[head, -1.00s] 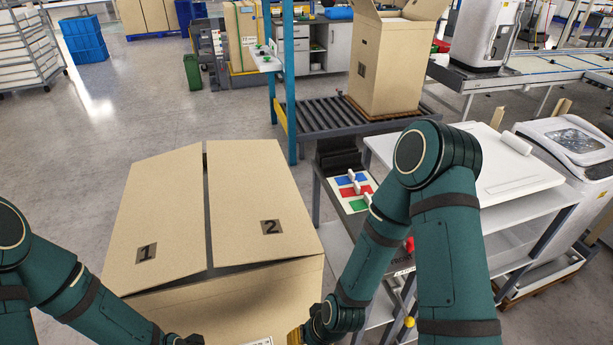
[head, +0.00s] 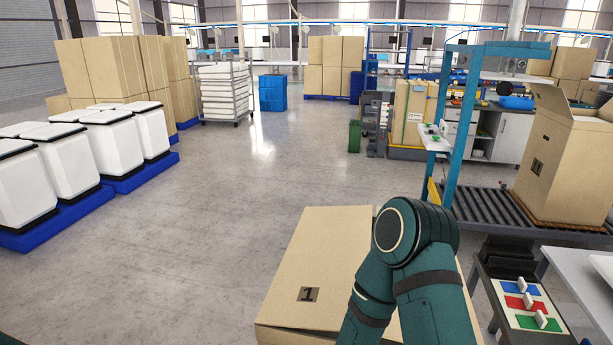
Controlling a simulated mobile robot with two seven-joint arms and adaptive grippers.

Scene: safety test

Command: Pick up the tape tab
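A white board (head: 500,293) with blue, red and green patches lies on a narrow stand at the lower right. Small pale upright pieces stand on it, one by the blue patch (head: 522,285), one by the red (head: 528,301) and one by the green (head: 541,319). I cannot tell whether any of them is the tape tab. Neither gripper shows in the head view. My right arm's bent elbow is in front of the large carton, left of the board. Only a dark green sliver of my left arm shows at the bottom left corner.
The large carton (head: 322,250), its flap marked 1, stands low centre, partly hidden by my arm. A roller conveyor (head: 480,207) carries an open tall box (head: 560,165) at right. White containers (head: 110,145) on blue pallets stand left. The floor between is clear.

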